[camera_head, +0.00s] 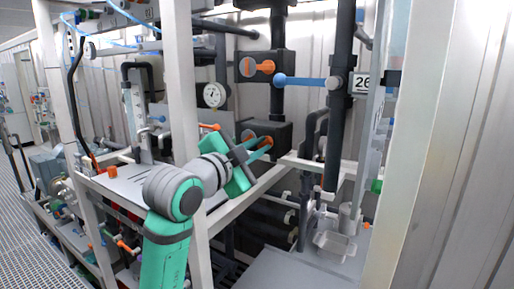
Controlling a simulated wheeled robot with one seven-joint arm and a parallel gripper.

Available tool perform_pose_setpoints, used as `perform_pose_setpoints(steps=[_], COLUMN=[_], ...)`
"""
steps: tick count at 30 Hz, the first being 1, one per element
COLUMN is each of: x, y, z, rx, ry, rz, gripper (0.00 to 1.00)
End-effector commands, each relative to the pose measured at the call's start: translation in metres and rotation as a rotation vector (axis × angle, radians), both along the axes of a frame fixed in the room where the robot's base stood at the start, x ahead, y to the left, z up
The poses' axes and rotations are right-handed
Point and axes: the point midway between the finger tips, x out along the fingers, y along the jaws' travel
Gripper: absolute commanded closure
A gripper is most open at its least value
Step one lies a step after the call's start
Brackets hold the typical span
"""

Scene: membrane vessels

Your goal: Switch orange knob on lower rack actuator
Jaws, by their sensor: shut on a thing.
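The lower rack actuator (282,131) is a dark box at mid-height behind the white frame. Its orange knob (263,140) shows only in part, between the fingers of my gripper (261,147). The gripper is green and grey, reaches in from the lower left, and is shut on the knob. Its fingers and body hide the rest of the knob, so I cannot tell its exact angle. A round orange-marked face (247,135) shows on the left of the actuator.
A similar upper actuator (257,67) with an orange knob sits above. A blue-handled valve (300,81) is to its right. A white post (181,90) stands close to my arm on the left. A pressure gauge (214,95) hangs behind. A wide pale post (425,130) bounds the right.

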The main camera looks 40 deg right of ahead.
Motion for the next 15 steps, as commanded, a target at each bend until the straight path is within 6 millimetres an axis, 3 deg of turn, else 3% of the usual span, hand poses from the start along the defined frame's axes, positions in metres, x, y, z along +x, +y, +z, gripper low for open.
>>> perform_pose_setpoints(steps=[15], x=[0.004], y=[0.004], z=[0.0007], rx=[0.176], ry=[-0.423], rz=[0.009], gripper=[1.0])
